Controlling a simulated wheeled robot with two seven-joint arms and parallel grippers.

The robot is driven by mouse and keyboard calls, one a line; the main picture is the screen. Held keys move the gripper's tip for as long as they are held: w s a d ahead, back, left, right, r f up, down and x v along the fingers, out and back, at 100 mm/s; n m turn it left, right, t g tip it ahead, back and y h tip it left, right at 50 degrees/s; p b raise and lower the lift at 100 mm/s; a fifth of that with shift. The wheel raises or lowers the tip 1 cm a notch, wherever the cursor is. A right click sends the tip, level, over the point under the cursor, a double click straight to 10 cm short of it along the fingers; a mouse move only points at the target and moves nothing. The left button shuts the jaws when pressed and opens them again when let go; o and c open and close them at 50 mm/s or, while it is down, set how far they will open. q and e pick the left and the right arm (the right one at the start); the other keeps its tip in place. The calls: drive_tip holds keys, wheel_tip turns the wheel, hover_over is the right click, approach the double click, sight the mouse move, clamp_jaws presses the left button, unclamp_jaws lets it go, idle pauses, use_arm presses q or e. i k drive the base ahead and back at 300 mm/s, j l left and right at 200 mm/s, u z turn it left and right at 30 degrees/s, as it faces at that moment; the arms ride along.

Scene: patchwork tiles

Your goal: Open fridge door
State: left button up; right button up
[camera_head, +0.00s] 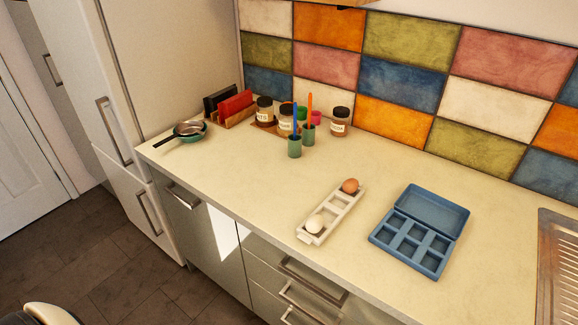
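The white fridge stands at the left end of the counter, and its tall upper door (78,75) looks shut. A vertical metal bar handle (114,131) is on that door, near its right edge. A lower door (125,185) with its own bar handle (148,214) is beneath it and also looks shut. The top of the fridge is cut off by the picture's edge. Neither of my grippers is in view. A rounded pale and black part shows at the bottom left corner; I cannot tell which part of me it is.
The pale counter (230,185) runs right from the fridge. Near its left end are a pan (188,131), a rack with red and black items (235,106) and several jars. An egg tray (331,212) and a blue box (415,232) lie further right. The dark floor before the fridge looks clear.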

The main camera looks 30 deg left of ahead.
sight(75, 34)
drive_tip(key=u, duration=2.05)
drive_tip(key=i+j, duration=0.1)
drive_tip(key=i, duration=0.25)
drive_tip(key=i+j, duration=0.15)
drive_tip(key=i, duration=0.15)
